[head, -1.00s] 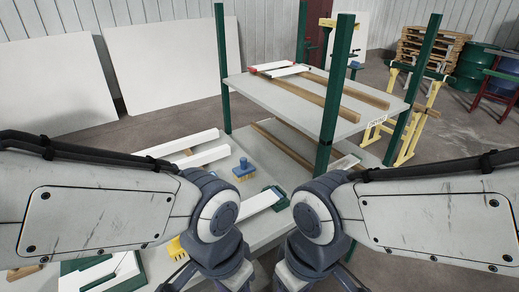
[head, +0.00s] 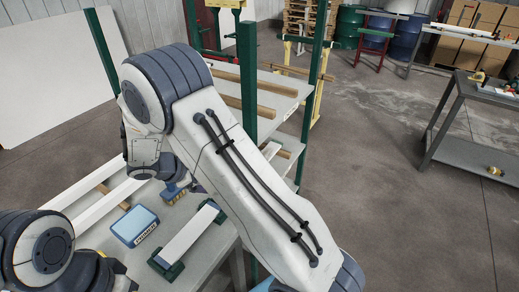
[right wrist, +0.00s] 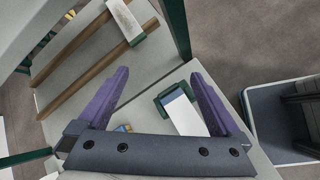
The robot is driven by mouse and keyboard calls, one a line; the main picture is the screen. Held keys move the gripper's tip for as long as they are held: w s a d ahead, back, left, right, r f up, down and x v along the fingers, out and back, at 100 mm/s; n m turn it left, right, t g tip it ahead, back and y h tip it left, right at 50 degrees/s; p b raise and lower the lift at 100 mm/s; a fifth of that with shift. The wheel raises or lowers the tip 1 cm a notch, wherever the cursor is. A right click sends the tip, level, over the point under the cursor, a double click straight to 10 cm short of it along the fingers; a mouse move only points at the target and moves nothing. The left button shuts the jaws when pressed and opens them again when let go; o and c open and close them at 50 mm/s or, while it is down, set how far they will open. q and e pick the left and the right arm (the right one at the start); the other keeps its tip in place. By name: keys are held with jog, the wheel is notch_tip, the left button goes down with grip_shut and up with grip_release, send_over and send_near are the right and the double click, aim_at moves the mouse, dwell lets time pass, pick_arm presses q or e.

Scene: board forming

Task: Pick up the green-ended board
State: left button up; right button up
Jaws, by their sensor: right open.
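A white board with dark green ends (head: 188,235) lies on the grey table, right of a blue pad, in the head view. In the right wrist view a white piece with a green end (right wrist: 183,112) shows between the fingers, nearer the right one; I cannot tell whether it is the same board. My right gripper (right wrist: 158,70) is open, its purple fingers wide apart, with nothing visibly held.
A blue pad (head: 135,227) and long white boards (head: 105,203) lie on the table. Green-posted shelving (head: 247,75) with wooden rails (head: 275,107) stands behind my right arm. A grey workbench (head: 465,150) stands at the right, with open floor between.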

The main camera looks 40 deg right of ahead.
jog(key=w+d+f+n+t+h+p, duration=0.1)
jog(key=w+d+f+n, duration=0.1)
jog(key=d+f, duration=0.3)
jog(key=w+d+f+n+t+h+p, duration=0.1)
jog(key=w+d+f+n+p, duration=0.1)
jog(key=d, duration=0.5)
jog(key=w+d+f+n+t+h+p, duration=0.1)
jog(key=w+d+f+n, duration=0.3)
jog(key=f, duration=0.4)
jog(key=shift+w+d+f+h+p, duration=0.25)
jog(key=shift+w+d+h+p, duration=0.25)
jog(key=shift+d, duration=0.5)
jog(key=shift+n+t, duration=0.3)
jog(key=shift+t, duration=0.1)
jog(key=p+x, duration=0.1)
jog(key=x, duration=0.3)
jog(key=shift+w+d+f, duration=0.1)
jog(key=shift+w+d, duration=0.05)
jog(key=shift+w, duration=0.05)
jog(key=shift+w+d+f+p, duration=0.1)
jog(key=shift+w+d+p, duration=0.2)
jog(key=shift+d, duration=0.25)
jog(key=x, duration=0.3)
jog(key=shift+s+p, duration=0.1)
jog(key=shift+p, duration=0.25)
jog(key=shift+x, duration=0.8)
jog(key=c, duration=1.5)
jog(key=shift+o, duration=0.2)
jog(key=shift+a+r, duration=0.15)
jog(key=shift+r, duration=0.1)
